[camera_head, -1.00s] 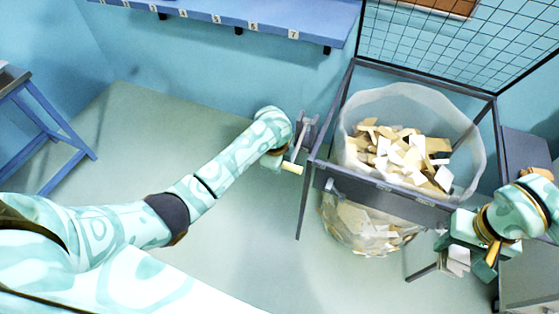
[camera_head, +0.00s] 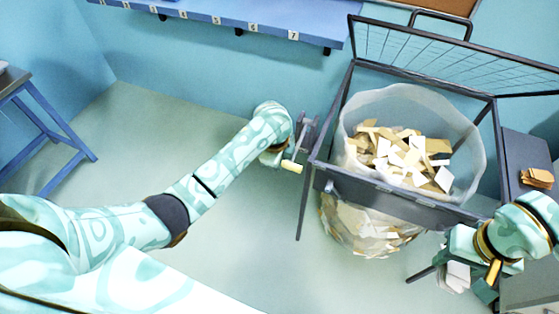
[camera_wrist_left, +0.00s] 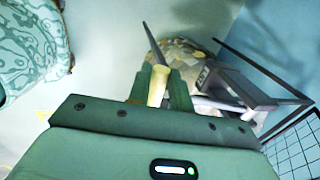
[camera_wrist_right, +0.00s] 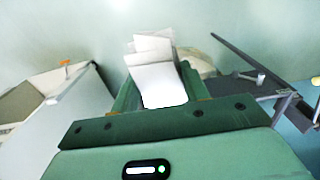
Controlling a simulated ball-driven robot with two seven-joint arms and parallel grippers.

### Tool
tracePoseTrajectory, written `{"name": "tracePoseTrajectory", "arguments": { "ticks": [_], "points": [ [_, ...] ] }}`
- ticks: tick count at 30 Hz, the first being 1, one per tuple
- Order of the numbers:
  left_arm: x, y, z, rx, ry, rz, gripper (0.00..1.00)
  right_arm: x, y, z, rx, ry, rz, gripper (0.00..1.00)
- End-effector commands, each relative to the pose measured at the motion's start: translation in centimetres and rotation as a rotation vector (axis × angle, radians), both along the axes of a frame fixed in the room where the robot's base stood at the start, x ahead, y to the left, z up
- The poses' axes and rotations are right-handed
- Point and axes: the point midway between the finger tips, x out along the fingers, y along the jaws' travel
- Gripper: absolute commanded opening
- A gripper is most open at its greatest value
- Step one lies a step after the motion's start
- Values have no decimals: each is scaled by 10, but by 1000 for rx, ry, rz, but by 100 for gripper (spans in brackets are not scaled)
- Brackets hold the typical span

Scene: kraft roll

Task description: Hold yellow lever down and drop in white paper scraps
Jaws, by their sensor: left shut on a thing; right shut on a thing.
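The yellow lever (camera_head: 292,167) has a pale handle at the left side of the bin frame; in the left wrist view its handle (camera_wrist_left: 157,88) stands between the fingers. My left gripper (camera_wrist_left: 160,80) is shut on it; in the head view the arm hides most of that gripper. A small stack of white paper scraps (camera_head: 455,276) is in my right gripper (camera_head: 470,272), low at the bin's front right corner. The scraps (camera_wrist_right: 155,72) also show clamped between the fingers in the right wrist view. The clear bag (camera_head: 455,115) in the frame holds white and tan scraps.
A wire-mesh lid (camera_head: 440,62) stands raised over the bin's back edge. The bag's opening is uncovered. Tan pieces (camera_head: 537,178) lie on a dark side surface (camera_head: 525,150) at the right. A blue numbered shelf (camera_head: 235,15) is on the back wall.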

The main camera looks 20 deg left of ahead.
Motion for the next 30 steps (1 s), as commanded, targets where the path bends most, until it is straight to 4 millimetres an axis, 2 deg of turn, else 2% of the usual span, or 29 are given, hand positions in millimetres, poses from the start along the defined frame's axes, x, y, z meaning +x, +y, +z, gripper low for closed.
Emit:
{"name": "tracePoseTrajectory", "arguments": {
  "ticks": [1,15,24,25,27,30],
  "points": [
    [-10,-3,-8,0,29,-9,0,0,0,-1,0,0,0,23],
    [-9,-3,13,-1,29,-9,0,0,0,0,0,0,0,23],
    [-9,-2,15,-1,28,-8,0,0,0,0,0,0,0,23],
    [-9,-2,15,-1,28,-8,25,0,0,0,0,0,0,23],
    [-9,-2,16,-1,27,-7,45,0,0,0,0,0,0,23],
    [-7,-1,17,-1,22,-6,45,0,0,0,0,0,0,23]
  ]
}}
